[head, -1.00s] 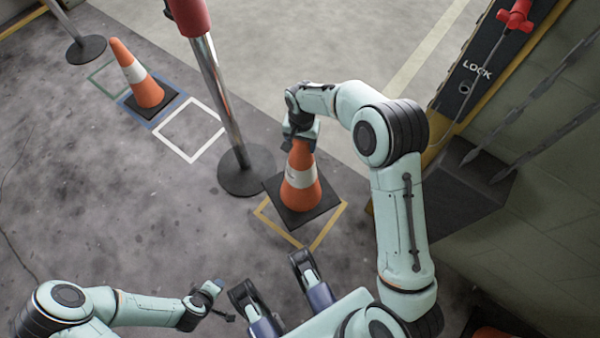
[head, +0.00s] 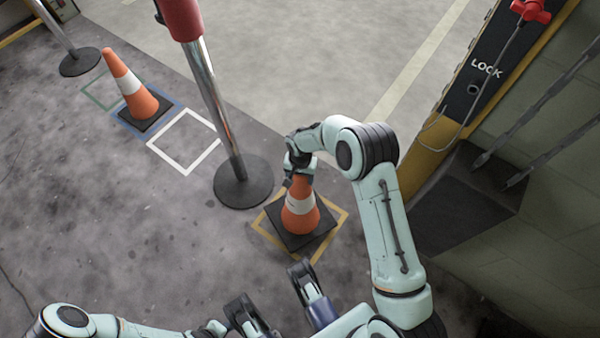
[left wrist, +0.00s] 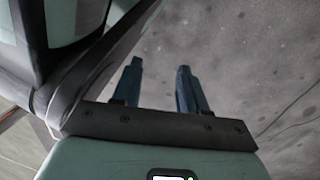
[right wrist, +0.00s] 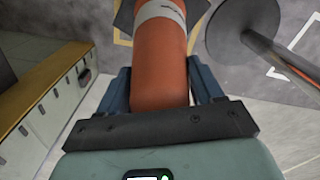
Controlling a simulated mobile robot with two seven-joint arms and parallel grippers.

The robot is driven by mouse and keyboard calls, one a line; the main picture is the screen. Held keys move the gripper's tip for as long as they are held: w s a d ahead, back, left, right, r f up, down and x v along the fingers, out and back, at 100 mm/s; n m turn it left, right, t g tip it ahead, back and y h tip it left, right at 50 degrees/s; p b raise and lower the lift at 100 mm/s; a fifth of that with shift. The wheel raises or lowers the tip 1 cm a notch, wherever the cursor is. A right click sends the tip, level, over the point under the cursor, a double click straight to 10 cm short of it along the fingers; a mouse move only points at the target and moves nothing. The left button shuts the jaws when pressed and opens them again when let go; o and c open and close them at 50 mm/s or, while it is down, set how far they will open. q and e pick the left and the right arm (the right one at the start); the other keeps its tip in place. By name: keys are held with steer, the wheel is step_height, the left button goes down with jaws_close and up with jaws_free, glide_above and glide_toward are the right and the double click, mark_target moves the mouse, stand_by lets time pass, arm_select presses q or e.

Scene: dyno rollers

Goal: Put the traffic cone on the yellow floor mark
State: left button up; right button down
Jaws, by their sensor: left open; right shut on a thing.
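An orange traffic cone (head: 300,218) with a white band and a black square base stands over the yellow floor mark (head: 340,226) in the head view. Its base lies within the yellow outline as seen from above; I cannot tell whether it touches the floor. My right gripper (head: 300,172) is shut on the cone's top. In the right wrist view the cone (right wrist: 160,65) fills the space between the fingers (right wrist: 160,88). My left gripper (left wrist: 158,85) is open and empty, over bare floor in the left wrist view.
A post with a round dark base (head: 243,182) stands just left of the cone. Another cone (head: 132,88) stands on a blue mark, beside an empty white mark (head: 184,142). A wall with a LOCK panel (head: 480,80) and a dark block (head: 460,205) are on the right.

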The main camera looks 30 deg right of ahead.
mark_target(300, 197)
arm_select(q)
steer(key=shift+s+a+f+g+b, duration=0.1)
steer(key=shift+s+f+g+b, duration=0.2)
steer(key=shift+s, duration=0.3)
steer(key=shift+s+a+f+g+b, duration=0.1)
steer(key=shift+s+f+g+b, duration=0.2)
steer(key=shift+s, duration=0.25)
arm_select(e)
steer(key=shift+w+f, duration=0.1)
steer(key=shift+f, duration=1.8)
arm_select(q)
steer(key=shift+s+f, duration=0.1)
arm_select(e)
steer(key=shift+f, duration=0.1)
steer(key=shift+c, duration=0.8)
jaws_free()
steer(key=shift+f, duration=0.1)
